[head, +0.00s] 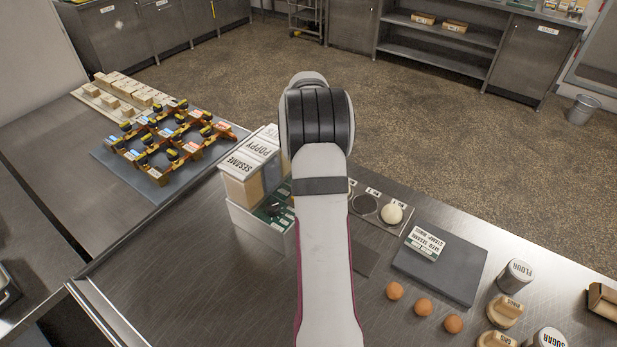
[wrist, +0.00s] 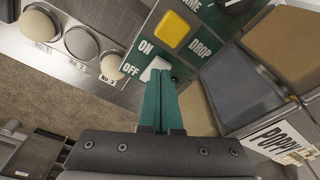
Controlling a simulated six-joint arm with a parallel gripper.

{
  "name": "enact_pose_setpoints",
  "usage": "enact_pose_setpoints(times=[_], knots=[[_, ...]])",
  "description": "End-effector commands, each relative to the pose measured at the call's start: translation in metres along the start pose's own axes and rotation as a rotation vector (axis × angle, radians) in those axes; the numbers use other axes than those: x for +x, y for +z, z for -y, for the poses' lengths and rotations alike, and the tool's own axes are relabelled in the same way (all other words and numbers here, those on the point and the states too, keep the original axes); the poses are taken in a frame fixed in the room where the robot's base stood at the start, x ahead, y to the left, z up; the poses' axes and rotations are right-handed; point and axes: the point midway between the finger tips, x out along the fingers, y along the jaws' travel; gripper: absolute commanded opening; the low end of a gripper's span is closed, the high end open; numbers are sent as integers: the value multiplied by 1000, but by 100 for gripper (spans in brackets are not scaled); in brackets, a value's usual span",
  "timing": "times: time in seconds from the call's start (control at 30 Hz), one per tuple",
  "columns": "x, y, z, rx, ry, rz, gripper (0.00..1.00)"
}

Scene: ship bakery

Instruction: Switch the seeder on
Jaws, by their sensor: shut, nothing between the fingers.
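The seeder (head: 241,217) stands on the steel counter in the head view, with labelled hoppers for sesame, poppy and one more. Its green control panel (wrist: 217,22) shows in the wrist view. A white switch (wrist: 153,67) sits beside the words ON and OFF. My gripper (wrist: 163,74) is shut and empty, its green fingertips at the switch's lower right edge. I cannot tell whether they touch it, nor which way the switch is tipped, as the fingers cover part of it. In the head view my arm hides the gripper.
A yellow button (wrist: 172,30) and a dark knob (wrist: 236,4) are close to the switch. A plate with round numbered places (head: 366,204) lies beside the seeder. A grey board (head: 440,277), eggs (head: 423,306) and jars (head: 514,275) stand to the right.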

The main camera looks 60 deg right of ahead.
Motion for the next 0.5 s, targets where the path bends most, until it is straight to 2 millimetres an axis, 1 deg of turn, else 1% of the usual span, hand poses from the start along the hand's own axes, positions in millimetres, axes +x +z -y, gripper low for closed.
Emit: enact_pose_setpoints(times=[0.5], knots=[[8, 1, 0, 0, 0, 1, 0]])
